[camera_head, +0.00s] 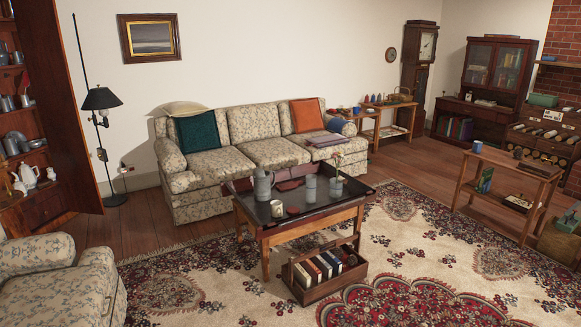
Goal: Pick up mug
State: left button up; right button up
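A small pale mug-like cup (277,208) stands near the front left corner of the dark-topped coffee table (318,208). A small dark blue mug-like cup (477,147) stands on the narrow wooden table (512,162) at the right. Both are small in the picture, and I cannot tell which one the task names. Neither of my grippers shows in the head view.
A grey watering can (263,186) stands near the pale cup. A wooden caddy of books (325,270) sits on the rug before the coffee table. A floral sofa (260,142) is behind it. An armchair (65,285) is at lower left. Open rug (420,255) lies at the right.

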aim_at(278, 210)
jog(key=i+j, duration=0.15)
jog(key=i, duration=0.35)
jog(key=i+j, duration=0.1)
jog(key=i, duration=0.4)
jog(key=i+j, duration=0.15)
jog(key=i, duration=0.35)
jog(key=i+l, duration=0.25)
jog(key=i, duration=0.25)
jog(key=i+l+z, duration=0.1)
jog(key=i+l, duration=0.2)
jog(key=i, duration=0.25)
jog(key=i+l, duration=0.2)
jog(key=i, duration=0.35)
jog(key=i+l+z, duration=0.1)
jog(key=i+l, duration=0.15)
jog(key=i, duration=0.25)
